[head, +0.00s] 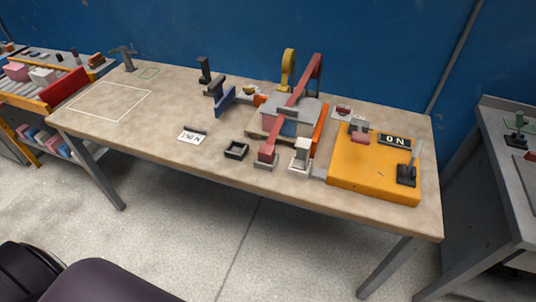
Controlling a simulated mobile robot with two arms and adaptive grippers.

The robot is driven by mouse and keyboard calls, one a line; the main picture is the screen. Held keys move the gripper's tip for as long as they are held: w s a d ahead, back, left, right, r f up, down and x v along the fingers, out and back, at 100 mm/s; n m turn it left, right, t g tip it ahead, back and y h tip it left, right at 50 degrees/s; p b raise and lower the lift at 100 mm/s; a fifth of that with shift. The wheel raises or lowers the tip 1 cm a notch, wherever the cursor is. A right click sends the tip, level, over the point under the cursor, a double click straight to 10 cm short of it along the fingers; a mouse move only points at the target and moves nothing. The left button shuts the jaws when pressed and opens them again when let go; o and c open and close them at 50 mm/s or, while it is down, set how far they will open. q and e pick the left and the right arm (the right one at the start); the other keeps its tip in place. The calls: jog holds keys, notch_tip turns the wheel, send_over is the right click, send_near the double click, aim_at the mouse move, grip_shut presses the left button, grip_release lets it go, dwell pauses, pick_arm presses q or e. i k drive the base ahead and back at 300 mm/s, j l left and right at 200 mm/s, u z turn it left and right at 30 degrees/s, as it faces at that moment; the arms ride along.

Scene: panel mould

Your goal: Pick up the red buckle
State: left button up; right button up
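Several red parts show on the workbench, and I cannot tell for sure which is the red buckle. A long red bar (306,82) rises at a slant over the mould. A small reddish piece (359,138) sits on the orange panel (350,172) at the right, under a grey part. Neither of my grippers is in view.
The workbench (160,122) has a clear left half with a white outlined rectangle. A small black tray (237,149) and a white label card (192,136) lie at its front. A black lever (406,174) stands on the panel.

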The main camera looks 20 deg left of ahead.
aim_at(266, 153)
jog(key=i+l+u, duration=0.2)
jog(key=i+u, duration=0.15)
jog(key=i+l+u, duration=0.25)
jog(key=i+u, duration=0.15)
